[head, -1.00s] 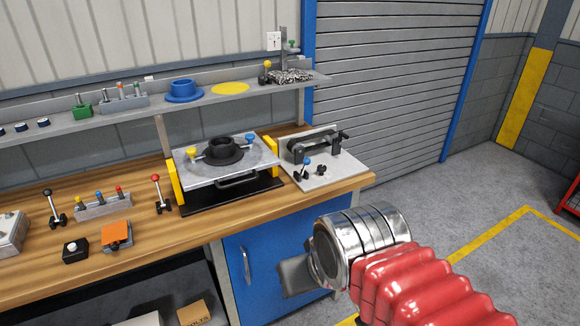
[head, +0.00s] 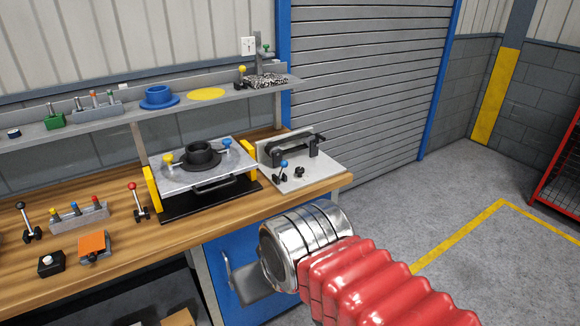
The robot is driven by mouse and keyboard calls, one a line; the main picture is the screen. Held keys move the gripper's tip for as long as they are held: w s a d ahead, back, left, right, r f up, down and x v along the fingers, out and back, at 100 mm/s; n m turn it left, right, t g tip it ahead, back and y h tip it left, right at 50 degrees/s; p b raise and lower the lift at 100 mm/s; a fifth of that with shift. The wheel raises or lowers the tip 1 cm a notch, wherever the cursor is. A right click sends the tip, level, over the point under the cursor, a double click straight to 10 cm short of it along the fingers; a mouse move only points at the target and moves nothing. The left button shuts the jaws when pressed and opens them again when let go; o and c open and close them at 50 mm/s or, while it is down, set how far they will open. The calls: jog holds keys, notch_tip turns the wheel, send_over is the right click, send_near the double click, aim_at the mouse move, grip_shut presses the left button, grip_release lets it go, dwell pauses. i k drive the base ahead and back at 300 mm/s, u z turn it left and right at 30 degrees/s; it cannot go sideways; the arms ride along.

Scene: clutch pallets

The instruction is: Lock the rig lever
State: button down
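A rig (head: 310,178) with a grey base plate stands at the right end of the wooden bench, carrying a black bar-like part. A short lever with a blue knob (head: 283,165) stands on its front left, tilted slightly, and a small black knob (head: 299,172) is beside it. Which of these is the rig lever I cannot tell for sure. My gripper (head: 252,288) shows as a grey piece beyond the chrome wrist, in front of the blue cabinet, below and apart from the rig. Its fingers are mostly hidden, so its opening and any contents cannot be seen.
A pallet fixture (head: 222,181) with yellow side posts and a black hub stands left of the rig. Further left are a red-knobbed lever (head: 137,202), a peg block (head: 80,217) and an orange-topped box (head: 95,245). A shelf (head: 130,118) runs behind; the floor at right is open.

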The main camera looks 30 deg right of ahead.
aim_at(284, 163)
jog(key=z, duration=0.05)
jog(key=i, duration=1)
jog(key=u, duration=0.05)
